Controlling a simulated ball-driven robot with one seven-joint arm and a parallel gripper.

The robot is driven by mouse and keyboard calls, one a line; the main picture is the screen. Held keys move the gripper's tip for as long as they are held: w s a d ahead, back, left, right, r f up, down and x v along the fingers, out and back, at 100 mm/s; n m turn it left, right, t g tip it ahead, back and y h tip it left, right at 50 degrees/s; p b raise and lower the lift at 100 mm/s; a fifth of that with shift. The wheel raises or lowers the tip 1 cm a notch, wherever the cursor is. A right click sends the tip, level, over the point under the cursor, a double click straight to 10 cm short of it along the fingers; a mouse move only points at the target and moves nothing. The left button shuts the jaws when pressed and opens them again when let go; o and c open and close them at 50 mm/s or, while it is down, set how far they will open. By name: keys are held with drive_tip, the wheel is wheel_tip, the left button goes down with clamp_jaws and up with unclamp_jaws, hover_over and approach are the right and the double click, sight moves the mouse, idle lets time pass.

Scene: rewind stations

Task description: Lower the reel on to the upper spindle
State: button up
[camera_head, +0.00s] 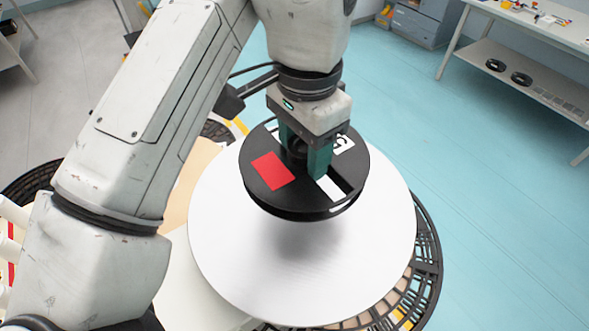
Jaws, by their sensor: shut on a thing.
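The reel (263,199) is a black disc with a red square label and white markings on its top. My gripper (309,165) is shut on the reel near its middle, with teal fingers pointing down. The reel hangs roughly level over a large white round disc (350,268), and a soft shadow lies on the disc below it. There appears to be a gap between reel and disc. No upper spindle can be made out; the reel and my gripper cover the middle of the disc.
A black slotted ring (428,262) shows beneath the white disc at the right. A white table (540,33) with small parts on top and black reels (508,71) on its lower shelf stands at the upper right. A grey-blue cabinet (420,20) stands at the back. The blue floor at right is clear.

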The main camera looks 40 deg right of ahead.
drive_tip(key=shift+w+d+f, duration=0.1)
drive_tip(key=shift+w+f, duration=0.1)
drive_tip(key=shift+f, duration=0.05)
wheel_tip(320, 180, down, 9)
drive_tip(key=b, duration=0.8)
drive_tip(key=shift+f, duration=0.2)
drive_tip(key=shift+f+b, duration=0.2)
drive_tip(key=shift+b, duration=0.1)
drive_tip(key=o, duration=1.1)
drive_tip(key=shift+r, duration=0.15)
wheel_tip(320, 180, up, 10)
drive_tip(key=p, duration=0.9)
drive_tip(key=shift+r, duration=1.05)
